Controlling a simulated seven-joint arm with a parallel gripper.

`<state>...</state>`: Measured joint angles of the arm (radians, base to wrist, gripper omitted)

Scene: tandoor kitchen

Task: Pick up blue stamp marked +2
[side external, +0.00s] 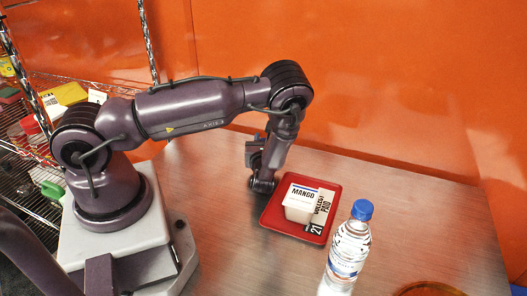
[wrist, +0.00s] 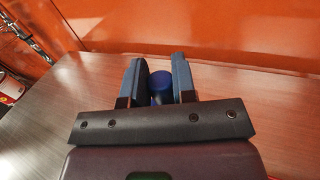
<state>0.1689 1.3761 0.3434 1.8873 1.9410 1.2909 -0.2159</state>
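A dark blue stamp (wrist: 161,85) with a rounded top shows between the two fingers of my gripper (wrist: 159,72) in the wrist view. The fingers stand on either side of it with little or no gap; I cannot tell whether they press on it. No +2 mark can be read. In the side view my gripper (side external: 262,186) points down close to the table, just left of a red tray. The stamp cannot be made out there, being hidden by the gripper or arm.
The red tray (side external: 268,222) holds a white tub labelled MANGO (side external: 299,204) and a printed card (side external: 322,210). A clear bottle with a blue cap (side external: 349,250) stands front right. A round brown rim (side external: 430,289) shows at the bottom edge. An orange wall (side external: 400,90) backs the metal table (side external: 420,215).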

